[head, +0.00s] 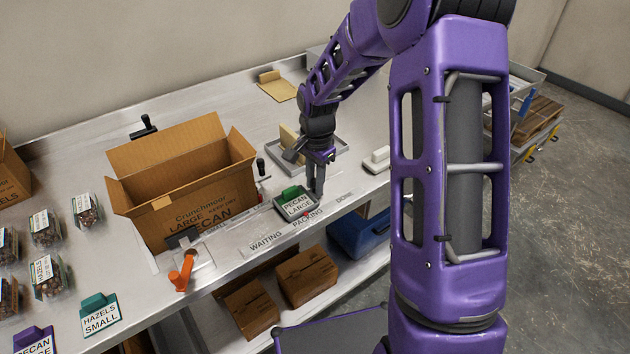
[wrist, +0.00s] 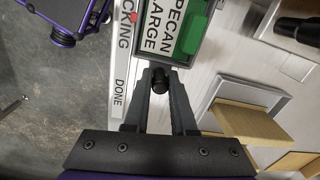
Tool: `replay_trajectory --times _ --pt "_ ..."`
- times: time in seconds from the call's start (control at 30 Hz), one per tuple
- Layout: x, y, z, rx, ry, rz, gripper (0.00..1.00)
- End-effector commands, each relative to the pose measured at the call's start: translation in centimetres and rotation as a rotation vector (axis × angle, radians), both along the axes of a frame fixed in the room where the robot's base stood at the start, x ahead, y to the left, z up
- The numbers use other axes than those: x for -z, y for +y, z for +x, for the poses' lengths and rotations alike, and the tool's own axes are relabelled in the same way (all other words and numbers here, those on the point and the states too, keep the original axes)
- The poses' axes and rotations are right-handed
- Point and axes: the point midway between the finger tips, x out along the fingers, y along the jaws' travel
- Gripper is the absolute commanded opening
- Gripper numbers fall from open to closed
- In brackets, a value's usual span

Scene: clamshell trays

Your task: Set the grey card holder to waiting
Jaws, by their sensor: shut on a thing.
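The grey card holder (head: 280,211) sits on the metal bench beside the label strip (head: 265,241), which reads WAITING, PACKING, DONE from left to right. The holder stands alongside the word PACKING, with a small red mark at its edge. It carries a white PECAN LARGE card (head: 297,206) with a green tab (head: 290,193). In the wrist view the holder (wrist: 166,62) lies just beyond my fingertips. My gripper (wrist: 159,79) is shut on the holder's round black knob (wrist: 160,86). In the head view my gripper (head: 317,190) points down at the holder's right end.
An open cardboard box (head: 190,185) stands left of the holder, with an orange-handled tool (head: 182,272) in front. A grey tray (head: 331,155) lies behind my gripper, and a white block (head: 377,159) to the right. Clamshell packs and labelled cards lie at the left.

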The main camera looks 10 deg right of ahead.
Motion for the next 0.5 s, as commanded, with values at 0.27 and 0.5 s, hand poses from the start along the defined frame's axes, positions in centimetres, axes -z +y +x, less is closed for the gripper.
replay_trajectory --times 0.27,0.5 --pt "-0.1 0.1 0.1 -0.001 -0.004 0.000 0.00" --pt "0.1 3.8 -1.3 -0.007 -0.005 -0.001 0.00"
